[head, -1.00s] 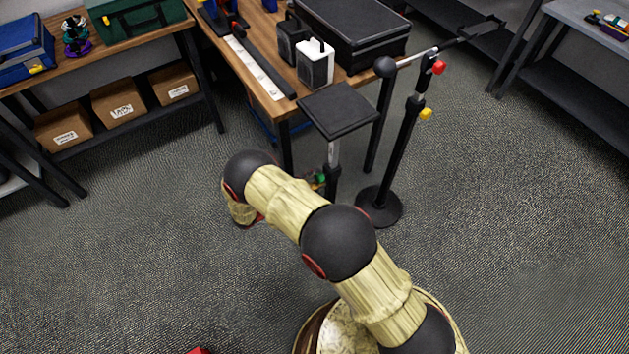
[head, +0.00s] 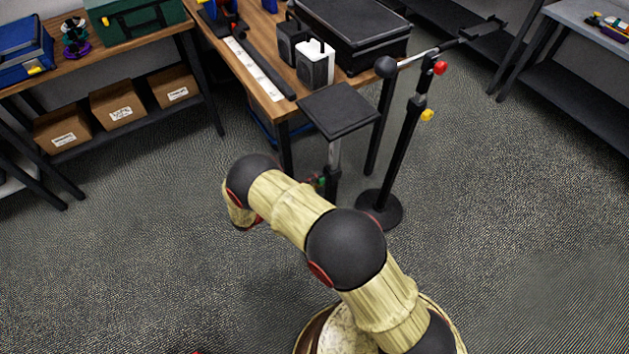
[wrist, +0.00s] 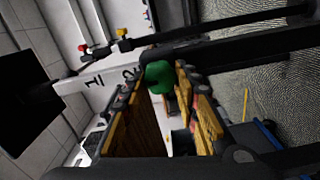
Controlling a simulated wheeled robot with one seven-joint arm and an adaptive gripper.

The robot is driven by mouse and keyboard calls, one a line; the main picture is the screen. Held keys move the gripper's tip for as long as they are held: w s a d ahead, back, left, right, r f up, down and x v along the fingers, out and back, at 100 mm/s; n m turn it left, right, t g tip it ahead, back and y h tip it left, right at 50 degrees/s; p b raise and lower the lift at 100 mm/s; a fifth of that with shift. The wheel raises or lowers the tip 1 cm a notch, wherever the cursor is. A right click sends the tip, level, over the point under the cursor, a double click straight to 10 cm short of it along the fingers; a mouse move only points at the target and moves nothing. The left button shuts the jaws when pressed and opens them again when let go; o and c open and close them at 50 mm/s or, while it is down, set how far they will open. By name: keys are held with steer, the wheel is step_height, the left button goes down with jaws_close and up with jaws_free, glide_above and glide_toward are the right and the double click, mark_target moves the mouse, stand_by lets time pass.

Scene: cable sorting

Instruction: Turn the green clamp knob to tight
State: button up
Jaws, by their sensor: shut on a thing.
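The green clamp knob (wrist: 160,77) sits between the fingertips of my gripper (wrist: 158,73) in the wrist view. The two wood-patterned fingers are closed on its sides. The knob is on a stand with a flat black square top (head: 340,110). In the wrist view the stand's pale post (wrist: 97,83) has the marks 1 and 2 on it. In the head view only a small bit of green (head: 322,182) shows beside the post, and my arm hides most of the gripper. I cannot tell how tight the knob is.
A taller black stand with a red knob (head: 440,68) and a yellow knob (head: 427,115) stands close on the right, its round base (head: 379,212) on the floor. A wooden table (head: 262,82) with a black case (head: 345,40) is behind. Open floor lies left and right.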

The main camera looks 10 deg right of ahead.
steer(key=shift+f, duration=0.1)
stand_by(0.3)
steer(key=o, duration=1.2)
steer(key=v, duration=1.2)
